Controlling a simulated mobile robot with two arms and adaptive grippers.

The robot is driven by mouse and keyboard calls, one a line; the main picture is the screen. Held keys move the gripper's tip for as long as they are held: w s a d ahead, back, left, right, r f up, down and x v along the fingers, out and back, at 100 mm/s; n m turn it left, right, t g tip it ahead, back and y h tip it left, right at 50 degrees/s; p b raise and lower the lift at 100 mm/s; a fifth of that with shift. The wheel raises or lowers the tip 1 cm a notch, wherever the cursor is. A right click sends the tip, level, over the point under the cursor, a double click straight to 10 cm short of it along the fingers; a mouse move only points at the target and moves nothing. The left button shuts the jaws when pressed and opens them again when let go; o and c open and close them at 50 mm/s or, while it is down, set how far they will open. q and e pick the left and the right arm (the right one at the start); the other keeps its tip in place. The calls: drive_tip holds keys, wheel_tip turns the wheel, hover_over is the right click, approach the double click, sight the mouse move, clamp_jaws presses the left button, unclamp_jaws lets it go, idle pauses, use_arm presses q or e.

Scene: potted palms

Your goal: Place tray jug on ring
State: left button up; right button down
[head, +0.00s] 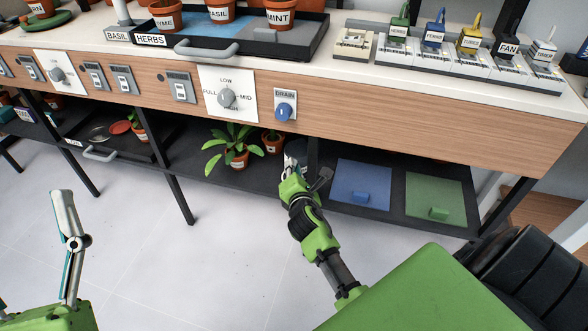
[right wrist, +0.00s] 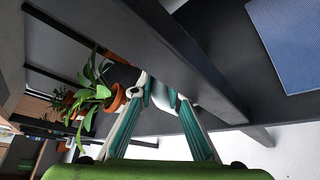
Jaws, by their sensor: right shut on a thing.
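My right gripper (head: 294,172) reaches to the front edge of the lower shelf, beside the drain-side shelf post. It is shut on a small pale thing (right wrist: 160,97) that shows between its teal fingers in the right wrist view; the fingers hide most of it, and I cannot tell whether it is the jug. My left gripper (head: 66,215) is at the lower left, over the floor; it shows side-on and its opening is unclear. A black tray (head: 148,154) on the lower shelf holds a red disc and a grey disc. I cannot make out a ring.
Potted plants (head: 236,157) stand on the lower shelf left of my right gripper. A blue mat (head: 361,181) and a green mat (head: 434,196) lie to its right. Shelf legs (head: 177,190) stand at the front. The upper counter bears a herb tray (head: 300,48) and labelled switches.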

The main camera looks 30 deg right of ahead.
use_arm(q)
drive_tip(key=shift+s+r, duration=0.1)
drive_tip(key=shift+s+r, duration=0.1)
drive_tip(key=shift+r, duration=0.05)
use_arm(e)
drive_tip(key=c, duration=2.2)
unclamp_jaws()
drive_tip(key=shift+f, duration=0.1)
drive_tip(key=shift+c, duration=0.2)
